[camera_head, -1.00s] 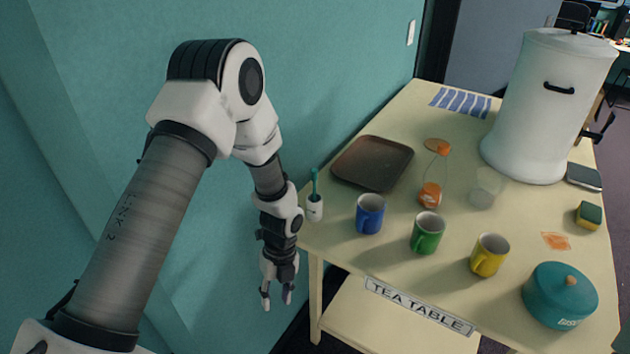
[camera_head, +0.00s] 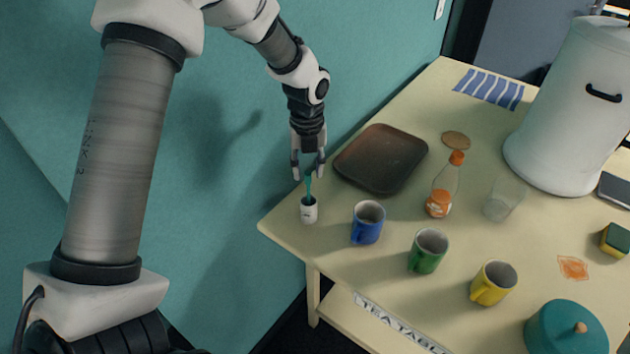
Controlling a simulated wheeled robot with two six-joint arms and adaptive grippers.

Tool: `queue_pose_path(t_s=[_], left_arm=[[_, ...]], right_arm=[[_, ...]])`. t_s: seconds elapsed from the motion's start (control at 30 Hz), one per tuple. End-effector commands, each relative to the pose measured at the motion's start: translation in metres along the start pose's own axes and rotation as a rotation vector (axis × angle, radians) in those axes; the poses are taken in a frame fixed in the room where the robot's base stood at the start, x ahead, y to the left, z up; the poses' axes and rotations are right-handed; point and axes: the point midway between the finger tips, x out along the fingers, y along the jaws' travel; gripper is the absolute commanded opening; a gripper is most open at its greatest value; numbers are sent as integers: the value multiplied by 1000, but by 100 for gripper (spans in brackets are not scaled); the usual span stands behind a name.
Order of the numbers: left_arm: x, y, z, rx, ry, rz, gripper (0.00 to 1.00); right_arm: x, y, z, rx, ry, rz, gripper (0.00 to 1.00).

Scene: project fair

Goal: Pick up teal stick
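The teal stick (camera_head: 309,188) stands upright in a small white cup (camera_head: 308,212) near the table's left corner. My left gripper (camera_head: 308,176) points down just above the cup. Its fingers are apart, one on each side of the stick's upper end. I cannot tell whether they touch the stick. My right gripper is not in view.
Right of the cup stand a blue mug (camera_head: 367,224), a green mug (camera_head: 428,252) and a yellow mug (camera_head: 493,284). A brown tray (camera_head: 381,160) lies behind, close to my gripper. An orange-capped bottle (camera_head: 444,187) and a clear glass (camera_head: 500,203) stand farther right.

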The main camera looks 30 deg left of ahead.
Motion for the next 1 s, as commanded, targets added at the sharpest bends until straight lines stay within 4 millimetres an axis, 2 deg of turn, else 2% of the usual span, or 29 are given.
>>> queue_pose_path(t_s=[0.27, 0.4, 0.63, 0.7, 0.77, 1.0], left_arm=[[38, -1, 4, 0, 6, 5, 38], [61, -2, 4, 0, 2, 2, 38], [66, -2, 5, 0, 1, 1, 38], [66, -2, 5, 0, 1, 1, 16], [66, -2, 5, 0, 1, 1, 2], [66, -2, 4, 0, 1, 1, 0]], right_arm=[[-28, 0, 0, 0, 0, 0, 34], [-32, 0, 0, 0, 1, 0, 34], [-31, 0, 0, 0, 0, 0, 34], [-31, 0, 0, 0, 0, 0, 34], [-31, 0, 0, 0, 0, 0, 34], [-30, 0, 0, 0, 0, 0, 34]])
